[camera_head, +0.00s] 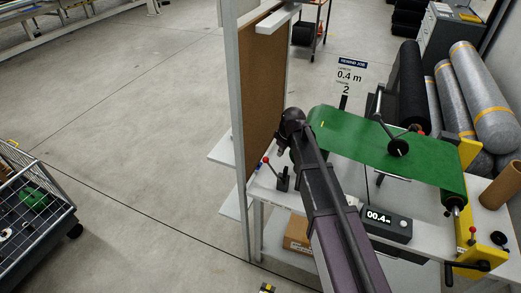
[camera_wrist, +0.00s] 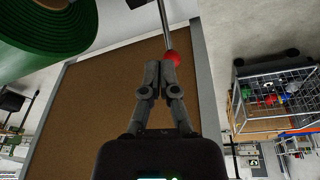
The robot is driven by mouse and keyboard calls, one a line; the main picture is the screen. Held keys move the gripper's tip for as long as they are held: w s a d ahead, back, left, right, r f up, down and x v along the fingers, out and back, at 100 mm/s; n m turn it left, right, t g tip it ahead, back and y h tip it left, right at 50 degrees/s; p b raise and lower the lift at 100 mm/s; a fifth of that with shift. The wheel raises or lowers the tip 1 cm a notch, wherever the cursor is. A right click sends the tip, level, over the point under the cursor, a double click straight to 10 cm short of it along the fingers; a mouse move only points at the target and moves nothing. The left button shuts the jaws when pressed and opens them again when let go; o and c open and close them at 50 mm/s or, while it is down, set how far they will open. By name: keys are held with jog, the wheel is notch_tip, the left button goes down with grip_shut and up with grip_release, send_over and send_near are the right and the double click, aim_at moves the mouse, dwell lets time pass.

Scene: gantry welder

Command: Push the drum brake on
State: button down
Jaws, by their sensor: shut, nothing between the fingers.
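A lever with a red ball knob and a metal rod (camera_head: 272,169) stands on a small black base at the left end of the white bench, tilted to the left. No label shows on it, but it is the lever nearest my gripper. My gripper (camera_head: 281,151) is shut and empty, just above and to the right of the knob. In the wrist view, the red knob (camera_wrist: 172,59) is right beside the tips of my gripper (camera_wrist: 158,66); I cannot tell whether they touch. The rod runs up from the knob. My arm hides part of the bench.
A brown board (camera_head: 262,95) in a grey frame stands just left of the bench. A green sheet (camera_head: 390,150) crosses the bench's right part. A counter box (camera_head: 385,222) reads 00.4. A wire cart (camera_head: 35,215) is at far left. The floor between is clear.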

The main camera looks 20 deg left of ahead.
jog(key=a, duration=0.2)
jog(key=a+r+n, duration=0.1)
jog(key=a, duration=0.1)
jog(key=a+r+n+p, duration=0.1)
jog(key=a, duration=0.1)
jog(key=shift+w+a+r, duration=0.15)
jog(key=shift+w+a, duration=0.05)
jog(key=shift+w, duration=0.1)
jog(key=shift+f, duration=0.2)
jog(key=b+x, duration=0.9)
jog(key=shift+a+f, duration=0.15)
jog(key=shift+f, duration=0.15)
jog(key=shift+w, duration=0.1)
jog(key=shift+s+a+r+y, duration=0.1)
jog(key=shift+s+y, duration=0.1)
jog(key=shift+y, duration=0.1)
dwell(0.4)
